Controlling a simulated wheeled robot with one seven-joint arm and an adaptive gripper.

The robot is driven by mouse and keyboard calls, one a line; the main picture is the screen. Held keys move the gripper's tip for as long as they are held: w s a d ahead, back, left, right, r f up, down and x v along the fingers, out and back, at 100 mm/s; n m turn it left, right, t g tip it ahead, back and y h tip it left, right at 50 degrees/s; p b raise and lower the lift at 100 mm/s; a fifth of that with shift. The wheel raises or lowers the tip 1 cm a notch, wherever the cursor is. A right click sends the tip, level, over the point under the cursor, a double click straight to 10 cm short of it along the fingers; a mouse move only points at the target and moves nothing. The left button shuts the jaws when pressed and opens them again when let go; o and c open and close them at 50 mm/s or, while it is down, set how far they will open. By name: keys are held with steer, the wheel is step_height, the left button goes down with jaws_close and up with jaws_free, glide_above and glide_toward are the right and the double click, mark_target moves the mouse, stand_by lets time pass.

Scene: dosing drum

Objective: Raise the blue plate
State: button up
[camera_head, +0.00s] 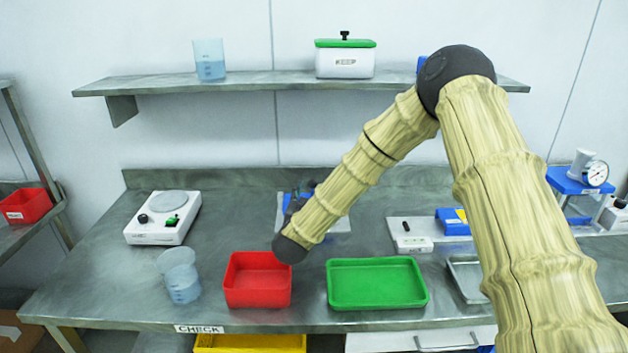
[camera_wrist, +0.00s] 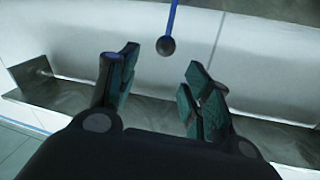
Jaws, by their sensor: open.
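A blue plate (camera_head: 573,182) is raised on a stand at the far right of the bench in the head view. A round dial gauge (camera_head: 596,173) and a grey fitting are at it. My arm reaches down to the bench middle, far left of that plate. My gripper (camera_wrist: 157,85) shows in the wrist view with its two dark fingers apart and nothing between them. A blue rod with a dark ball end (camera_wrist: 166,45) hangs just beyond the fingertips, apart from them. In the head view my arm hides most of the gripper.
A small blue device (camera_head: 292,201) on a pale base stands behind my arm. A red bin (camera_head: 257,280), green tray (camera_head: 376,284), beaker (camera_head: 181,277) and white scale (camera_head: 163,218) occupy the bench. A blue block (camera_head: 453,221) sits right of centre. A shelf (camera_head: 250,82) runs above.

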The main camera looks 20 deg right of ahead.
mark_target(313, 185)
steer(key=x, duration=0.2)
steer(key=f+p+x, duration=0.1)
steer(key=x, duration=0.4)
steer(key=shift+w+a+f, duration=0.15)
steer(key=shift+a+f, duration=0.1)
steer(key=shift+a, duration=0.1)
steer(key=shift+w+d+r+p, duration=0.25)
steer(key=shift+w+d+p, duration=0.1)
steer(key=shift+d, duration=0.05)
steer(key=shift+w+f, duration=0.25)
steer(key=shift+w, duration=0.3)
steer(key=shift+s+d, duration=0.1)
steer(key=shift+r, duration=0.1)
jaws_close()
